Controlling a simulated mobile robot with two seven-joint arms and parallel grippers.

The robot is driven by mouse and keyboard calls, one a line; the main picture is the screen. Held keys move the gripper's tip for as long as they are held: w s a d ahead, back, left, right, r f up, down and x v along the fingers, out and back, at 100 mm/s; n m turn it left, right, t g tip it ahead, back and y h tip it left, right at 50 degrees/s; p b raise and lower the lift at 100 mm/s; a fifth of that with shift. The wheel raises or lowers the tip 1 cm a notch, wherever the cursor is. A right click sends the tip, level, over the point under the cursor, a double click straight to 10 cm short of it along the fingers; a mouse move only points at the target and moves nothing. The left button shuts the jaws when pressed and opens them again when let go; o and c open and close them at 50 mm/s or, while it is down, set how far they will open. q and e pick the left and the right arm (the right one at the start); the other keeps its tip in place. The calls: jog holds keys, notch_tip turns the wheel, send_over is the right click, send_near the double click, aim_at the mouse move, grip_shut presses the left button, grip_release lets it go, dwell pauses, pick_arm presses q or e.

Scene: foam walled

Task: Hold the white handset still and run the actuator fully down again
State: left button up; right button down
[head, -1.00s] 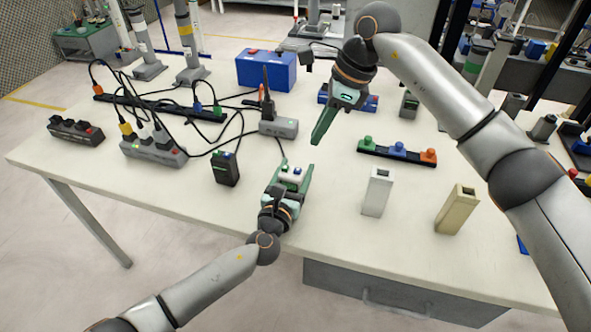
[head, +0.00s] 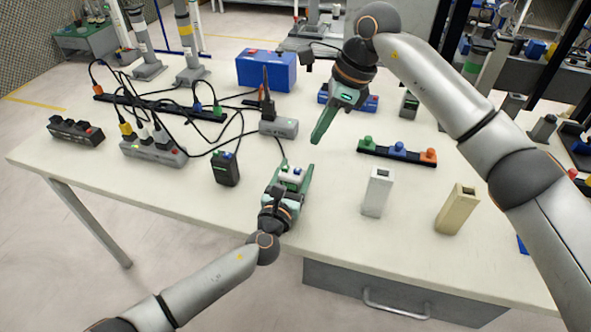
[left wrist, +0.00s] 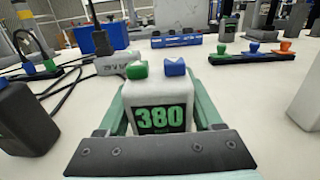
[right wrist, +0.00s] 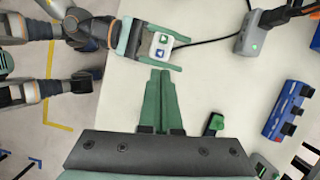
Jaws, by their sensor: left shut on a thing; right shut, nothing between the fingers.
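The white handset (head: 291,172) stands near the table's front edge, with a green and a blue button on top. In the left wrist view its display (left wrist: 160,119) reads 380 in green. My left gripper (head: 294,178) is shut on the handset, one finger on each side. My right gripper (head: 315,139) is shut and empty, above the table, beyond and to the right of the handset. The right wrist view shows its closed fingers (right wrist: 160,82) pointing towards the handset (right wrist: 161,46). I cannot tell which thing is the actuator.
A black box (head: 225,168) stands left of the handset. White (head: 377,195) and beige (head: 455,212) holders stand to its right. A grey connector box (head: 278,127), power strips (head: 153,150) and tangled cables lie behind. A black button strip (head: 397,153) is to the right.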

dwell(0.6)
jog(key=shift+a+r+n+t+y, duration=0.45)
jog(key=shift+a+n+t+y, duration=0.35)
jog(key=shift+t, duration=0.4)
jog(key=shift+a+r+n+t+y, duration=0.45)
jog(key=shift+a+n+t+y, duration=0.3)
jog(key=shift+t, duration=0.45)
jog(key=shift+d+f, duration=0.1)
send_over(290, 168)
jog(key=s+d, duration=0.2)
jog(key=d, duration=0.1)
jog(key=shift+a+f, duration=0.1)
jog(key=shift+f, duration=4.25)
jog(key=shift+f, duration=0.4)
jog(key=shift+f, duration=0.55)
